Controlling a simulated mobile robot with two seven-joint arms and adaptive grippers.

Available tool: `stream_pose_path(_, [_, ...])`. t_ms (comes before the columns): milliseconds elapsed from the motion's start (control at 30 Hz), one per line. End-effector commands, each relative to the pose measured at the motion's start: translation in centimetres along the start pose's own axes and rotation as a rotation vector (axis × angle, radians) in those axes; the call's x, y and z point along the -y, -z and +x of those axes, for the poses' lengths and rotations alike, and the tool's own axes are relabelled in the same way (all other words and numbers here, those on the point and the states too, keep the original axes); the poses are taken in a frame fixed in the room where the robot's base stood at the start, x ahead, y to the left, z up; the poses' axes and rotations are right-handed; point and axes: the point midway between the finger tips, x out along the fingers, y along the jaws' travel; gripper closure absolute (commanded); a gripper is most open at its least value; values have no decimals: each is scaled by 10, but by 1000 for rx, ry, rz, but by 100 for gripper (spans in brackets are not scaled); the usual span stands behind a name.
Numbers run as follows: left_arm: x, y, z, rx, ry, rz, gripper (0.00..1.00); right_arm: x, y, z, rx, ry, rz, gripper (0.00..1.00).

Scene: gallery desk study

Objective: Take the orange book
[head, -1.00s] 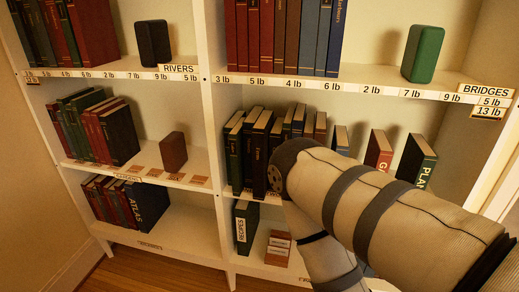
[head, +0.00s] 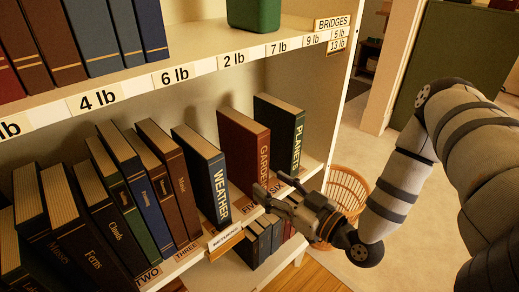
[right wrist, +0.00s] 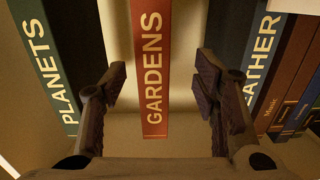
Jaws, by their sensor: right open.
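The orange book is an orange-red volume lettered GARDENS (head: 240,140). It stands upright on the middle shelf between the dark blue WEATHER book (head: 197,165) and the dark green PLANETS book (head: 279,125), with gaps on both sides. My right gripper (head: 272,190) is open at the lower front of its spine, hiding part of the lettering. In the right wrist view the GARDENS spine (right wrist: 152,60) shows between the spread fingers (right wrist: 161,78), with a gap on each side. I cannot tell how deep the fingertips reach. My left gripper is not in view.
Several dark books (head: 75,215) lean to the left on the same shelf. A labelled shelf board (head: 190,75) runs above, with a green block (head: 254,12) on it. Books (head: 262,240) sit below. A wicker basket (head: 345,190) stands on the floor at right.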

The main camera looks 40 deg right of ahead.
Motion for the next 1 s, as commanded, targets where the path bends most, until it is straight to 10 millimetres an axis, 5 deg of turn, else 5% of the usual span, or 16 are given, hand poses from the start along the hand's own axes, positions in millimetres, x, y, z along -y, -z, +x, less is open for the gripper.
stream_pose_path(133, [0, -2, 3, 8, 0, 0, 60, -6, 8, 9, -40, -12, -14, 45])
stream_pose_path(700, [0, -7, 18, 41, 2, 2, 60, -4, 7, 112, -34, -12, -13, 45])
stream_pose_path(1000, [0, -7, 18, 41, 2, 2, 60, -4, 9, 122, -34, -11, -11, 47])
